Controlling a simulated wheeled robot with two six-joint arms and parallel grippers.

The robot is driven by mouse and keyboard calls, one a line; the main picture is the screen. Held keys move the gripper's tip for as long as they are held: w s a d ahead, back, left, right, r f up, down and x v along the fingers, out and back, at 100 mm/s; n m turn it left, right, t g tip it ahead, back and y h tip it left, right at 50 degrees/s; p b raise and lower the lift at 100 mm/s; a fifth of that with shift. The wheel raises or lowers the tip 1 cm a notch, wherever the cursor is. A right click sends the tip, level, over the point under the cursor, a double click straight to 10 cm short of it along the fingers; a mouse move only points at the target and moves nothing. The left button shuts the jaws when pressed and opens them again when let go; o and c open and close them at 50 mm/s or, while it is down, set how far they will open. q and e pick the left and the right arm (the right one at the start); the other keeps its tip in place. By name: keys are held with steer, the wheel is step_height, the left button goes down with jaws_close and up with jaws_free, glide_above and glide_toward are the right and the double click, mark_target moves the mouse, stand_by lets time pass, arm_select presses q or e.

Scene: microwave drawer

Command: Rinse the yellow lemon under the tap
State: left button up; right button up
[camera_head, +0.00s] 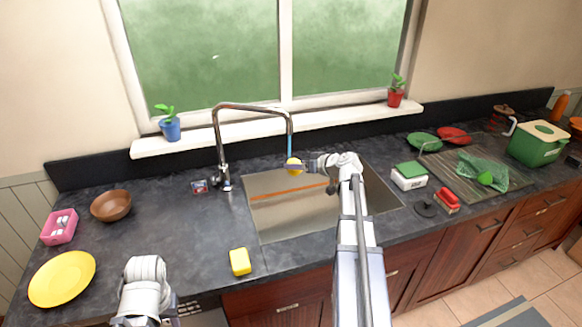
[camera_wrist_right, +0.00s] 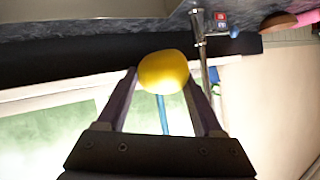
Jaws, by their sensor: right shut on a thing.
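The yellow lemon (camera_head: 294,165) is held over the sink (camera_head: 276,225) in the head view, right below the spout of the tap (camera_head: 220,150). A thin blue stream of water (camera_head: 290,146) runs from the spout down to the lemon. My right gripper (camera_head: 293,167) is shut on the lemon. In the right wrist view the lemon (camera_wrist_right: 163,72) sits between the two fingertips, with the blue stream (camera_wrist_right: 162,115) meeting it. My left arm shows at the lower left of the head view, low over the counter's front; its fingertips are not in view.
A yellow sponge (camera_head: 240,261) lies on the counter by the sink's front left corner. A brown bowl (camera_head: 111,205), pink box (camera_head: 60,227) and yellow plate (camera_head: 62,278) stand at left. A white box with a green top (camera_head: 408,175) and red brush (camera_head: 447,200) stand right of the sink.

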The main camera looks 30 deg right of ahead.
steer(key=s+a, duration=0.5)
steer(key=a, duration=0.1)
stand_by(0.7)
steer(key=shift+a+r, duration=0.1)
steer(key=shift+a, duration=0.05)
stand_by(1.2)
steer(key=s+a+r+p, duration=0.3)
steer(key=p, duration=0.1)
steer(key=shift+a+r, duration=0.4)
stand_by(0.4)
